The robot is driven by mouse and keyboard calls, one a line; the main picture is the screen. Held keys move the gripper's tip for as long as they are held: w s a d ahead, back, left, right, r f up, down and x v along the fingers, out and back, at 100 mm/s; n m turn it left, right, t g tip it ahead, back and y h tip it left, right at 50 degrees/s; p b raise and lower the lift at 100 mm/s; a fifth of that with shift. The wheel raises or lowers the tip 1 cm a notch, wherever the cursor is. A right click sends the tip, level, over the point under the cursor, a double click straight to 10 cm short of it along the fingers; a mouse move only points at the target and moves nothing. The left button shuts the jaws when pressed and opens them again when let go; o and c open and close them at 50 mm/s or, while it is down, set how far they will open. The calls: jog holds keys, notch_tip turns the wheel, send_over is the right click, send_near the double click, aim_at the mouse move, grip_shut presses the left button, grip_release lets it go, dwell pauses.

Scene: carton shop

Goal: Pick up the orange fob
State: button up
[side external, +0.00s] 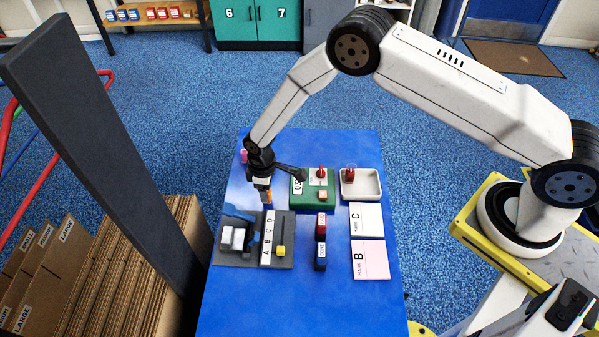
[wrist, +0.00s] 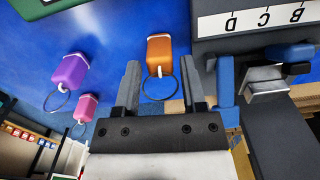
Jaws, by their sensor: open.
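The orange fob (wrist: 159,56) lies on the blue table with its dark ring toward my gripper in the wrist view. My gripper (wrist: 160,68) is open, with one finger on each side of the fob in the picture and nothing held. I cannot tell the height gap between fingertips and fob. In the side view my gripper (side external: 262,188) is low over the left part of the table, and an orange patch (side external: 267,197) shows at its tip, partly covered.
A purple fob (wrist: 69,70) and a pink fob (wrist: 84,107) lie to the left in the wrist view. A grey fixture (side external: 284,262) with an A–D strip stands close by. A green block (side external: 328,202) and a white tray (side external: 375,190) stand to the right.

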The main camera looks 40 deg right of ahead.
jog(key=shift+s+d+f, duration=0.1)
jog(key=shift+f, duration=1.45)
grip_shut()
